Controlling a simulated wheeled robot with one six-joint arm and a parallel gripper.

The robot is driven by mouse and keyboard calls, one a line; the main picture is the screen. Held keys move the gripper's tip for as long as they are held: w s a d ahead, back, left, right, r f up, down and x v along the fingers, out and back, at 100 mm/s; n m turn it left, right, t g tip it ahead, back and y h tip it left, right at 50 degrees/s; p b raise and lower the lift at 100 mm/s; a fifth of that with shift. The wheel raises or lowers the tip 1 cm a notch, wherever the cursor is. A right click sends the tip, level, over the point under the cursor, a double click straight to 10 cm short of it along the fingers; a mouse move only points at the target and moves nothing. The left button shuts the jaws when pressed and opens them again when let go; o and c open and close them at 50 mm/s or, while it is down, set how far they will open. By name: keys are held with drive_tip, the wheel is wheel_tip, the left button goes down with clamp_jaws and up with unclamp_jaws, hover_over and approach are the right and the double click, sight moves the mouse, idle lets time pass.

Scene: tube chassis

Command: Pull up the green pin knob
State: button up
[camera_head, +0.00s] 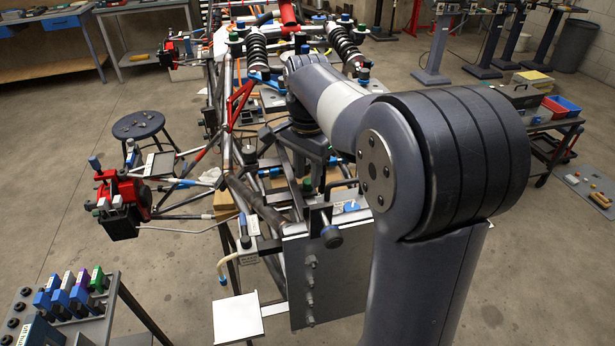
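My arm reaches from the right foreground over the tube chassis (268,212). My gripper (309,160) points down from the arm's end, over the middle of the chassis. A small green knob (308,186) shows just below it, among dark brackets and tubes. I cannot tell whether the gripper touches this knob, or whether its fingers are open or shut. Which one is the task's pin knob is not clear from this view.
Coil-over shocks (256,50) stand at the back of the chassis. A grey plate (322,278) and a white pad (238,318) are at its front. A round stool (138,125) stands at left. A rack of coloured parts (66,300) is at lower left. Open floor lies at left.

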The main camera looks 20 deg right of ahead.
drive_tip(key=shift+f, duration=0.75)
drive_tip(key=shift+c, duration=0.5)
clamp_jaws()
